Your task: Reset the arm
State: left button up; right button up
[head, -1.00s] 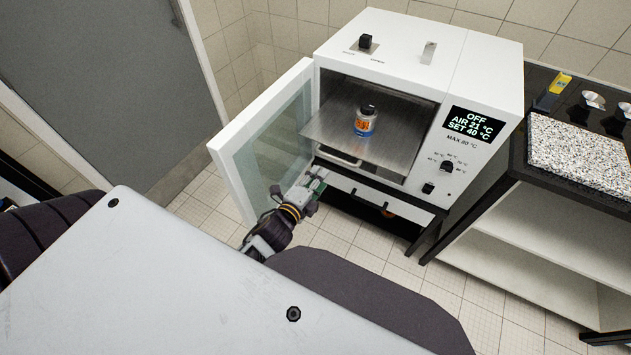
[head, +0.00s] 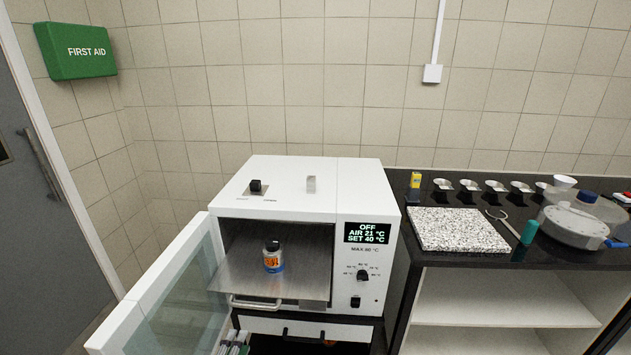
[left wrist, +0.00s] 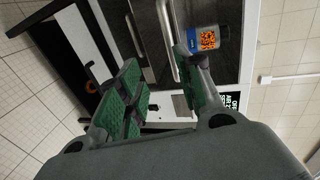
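My left gripper (head: 235,343) shows at the bottom edge of the head view, in front of and below the oven's opening, beside the open door. In the left wrist view the left gripper (left wrist: 163,80) is open, its two green-padded fingers apart with nothing between them. A small bottle (head: 273,258) with an orange and blue label and dark cap stands upright on the metal shelf (head: 230,278) of the oven. It also shows in the left wrist view (left wrist: 207,40), beyond one finger and apart from the gripper. My right gripper is not in view.
The white oven (head: 300,190) has its glass door (head: 165,310) swung open to the left; its display reads OFF, AIR 21, SET 40. A black counter (head: 480,256) at right bears a speckled slab (head: 457,230), scoops and a round grey device (head: 575,228). A first aid box (head: 80,50) hangs at left.

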pick_arm(q)
jog(key=s+a+f+n+g, duration=0.15)
jog(key=s+f, duration=0.25)
jog(key=f, duration=0.8)
jog(key=s+f+n+g, duration=0.3)
jog(key=f, duration=0.8)
jog(key=s+a+f+n+g, duration=0.1)
jog(key=s+f+n+g, duration=0.25)
jog(key=f, duration=0.85)
jog(key=s+a+f+n+g, duration=0.3)
jog(key=s+f, duration=0.6)
jog(key=s, duration=0.4)
jog(key=s+a+f+n+g+y, duration=0.1)
jog(key=s+a+f+n+g, duration=0.2)
jog(key=s+f, duration=0.7)
jog(key=s+a+n, duration=0.1)
jog(key=s, duration=0.2)
jog(key=shift+a+f, duration=0.2)
